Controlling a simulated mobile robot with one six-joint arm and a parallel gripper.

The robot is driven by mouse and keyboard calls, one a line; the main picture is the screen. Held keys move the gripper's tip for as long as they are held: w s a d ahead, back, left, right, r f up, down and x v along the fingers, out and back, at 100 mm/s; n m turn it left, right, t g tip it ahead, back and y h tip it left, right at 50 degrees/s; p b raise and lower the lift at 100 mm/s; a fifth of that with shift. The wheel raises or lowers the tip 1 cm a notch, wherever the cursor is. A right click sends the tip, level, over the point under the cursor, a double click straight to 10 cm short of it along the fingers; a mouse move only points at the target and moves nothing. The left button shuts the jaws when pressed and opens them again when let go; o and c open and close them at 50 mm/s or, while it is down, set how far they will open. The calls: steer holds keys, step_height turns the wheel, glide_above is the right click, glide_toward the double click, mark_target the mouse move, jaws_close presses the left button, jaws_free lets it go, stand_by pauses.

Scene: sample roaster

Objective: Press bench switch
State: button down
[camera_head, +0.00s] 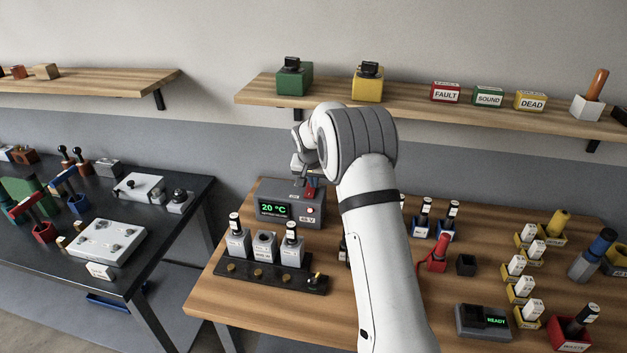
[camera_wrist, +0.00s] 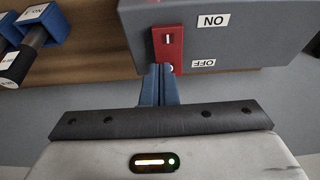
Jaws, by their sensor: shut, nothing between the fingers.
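The bench switch is a red plate (camera_wrist: 178,46) with a small lever on the grey unit (camera_wrist: 245,45). Upside-down ON and OFF labels are beside it. In the head view the same unit (camera_head: 263,190) stands on the wooden bench with a lit 20 °C display, and the red switch (camera_head: 310,191) shows on top. My gripper (camera_wrist: 159,70) is shut and empty, its blue fingertips at the OFF-side end of the red plate. I cannot tell whether they touch it. In the head view my gripper (camera_head: 303,178) is above the unit, partly hidden by my arm.
A black rack (camera_head: 268,279) with several grey holders stands in front of the unit. A red stand (camera_head: 432,262), small cups and a READY device (camera_head: 482,321) are to the right. A wooden shelf (camera_head: 410,98) runs behind. A dark table (camera_head: 150,262) is at left.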

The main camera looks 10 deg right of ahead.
steer(key=shift+w+d+f+b, duration=0.15)
steer(key=shift+f+b, duration=0.35)
steer(key=shift+b, duration=0.3)
steer(key=shift+r, duration=0.2)
steer(key=shift+f, duration=0.2)
steer(key=shift+s+a, duration=0.2)
steer(key=shift+s, duration=0.1)
steer(key=shift+s+a+b, duration=0.2)
steer(key=shift+s+b, duration=0.3)
steer(key=shift+s, duration=0.05)
steer(key=shift+r, duration=0.1)
